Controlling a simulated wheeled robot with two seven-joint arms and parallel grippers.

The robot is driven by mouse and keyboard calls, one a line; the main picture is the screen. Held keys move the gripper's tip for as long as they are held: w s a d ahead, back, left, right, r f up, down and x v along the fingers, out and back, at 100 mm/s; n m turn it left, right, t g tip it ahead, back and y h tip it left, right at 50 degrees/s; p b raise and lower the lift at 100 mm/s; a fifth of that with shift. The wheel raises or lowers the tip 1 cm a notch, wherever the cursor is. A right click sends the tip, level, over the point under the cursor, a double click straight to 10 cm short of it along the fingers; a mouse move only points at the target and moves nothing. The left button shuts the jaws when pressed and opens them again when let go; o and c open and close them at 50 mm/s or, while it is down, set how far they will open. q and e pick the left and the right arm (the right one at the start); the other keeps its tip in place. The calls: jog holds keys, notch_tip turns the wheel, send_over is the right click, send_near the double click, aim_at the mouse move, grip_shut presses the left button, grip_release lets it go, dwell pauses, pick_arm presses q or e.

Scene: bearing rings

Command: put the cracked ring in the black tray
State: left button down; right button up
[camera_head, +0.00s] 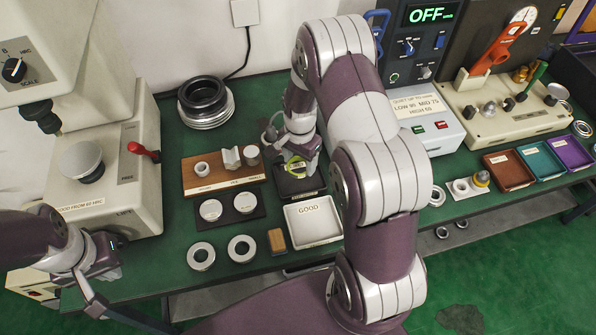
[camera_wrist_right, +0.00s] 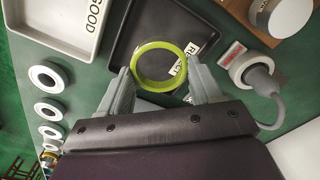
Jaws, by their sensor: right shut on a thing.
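A yellow-green ring (camera_wrist_right: 157,86) is held between the two fingers of my right gripper (camera_wrist_right: 165,82). No crack can be made out on it at this size. The black tray (camera_wrist_right: 128,32), with a white REJECT label, lies beneath the ring in the right wrist view. In the head view my right gripper (camera_head: 298,160) and the ring are over the black tray (camera_head: 286,184), which is partly hidden by my arm. I cannot tell whether the ring touches the tray. My left gripper (camera_head: 104,256) is at the lower left, away from the tray; its fingers are unclear.
A white GOOD tray (camera_head: 313,240) stands in front of the black tray. A wooden block holder (camera_head: 225,183), a dark plate with two discs (camera_head: 228,219) and two loose rings (camera_head: 201,256) lie to the left. A tester (camera_head: 140,180) stands further left.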

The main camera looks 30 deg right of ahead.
aim_at(300, 171)
notch_tip(300, 171, down, 5)
jog(key=shift+w+d+r, duration=0.1)
jog(key=shift+w+d, duration=0.05)
jog(key=o, duration=1.1)
jog(key=r, duration=0.8)
jog(key=r+b, duration=0.1)
jog(key=r, duration=0.3)
jog(key=shift+s+a+r, duration=0.15)
jog(key=shift+s+a, duration=0.1)
jog(key=s+a+r+n, duration=0.3)
jog(key=s+a+n, duration=0.1)
jog(key=s+n, duration=0.2)
jog(key=s+a+r+n+t, duration=0.1)
jog(key=s+a+r+n, duration=0.1)
jog(key=s+a+n, duration=0.2)
jog(key=s+n, duration=0.3)
jog(key=shift+s+a+r, duration=0.15)
jog(key=shift+s+r, duration=0.1)
jog(key=shift+r, duration=0.15)
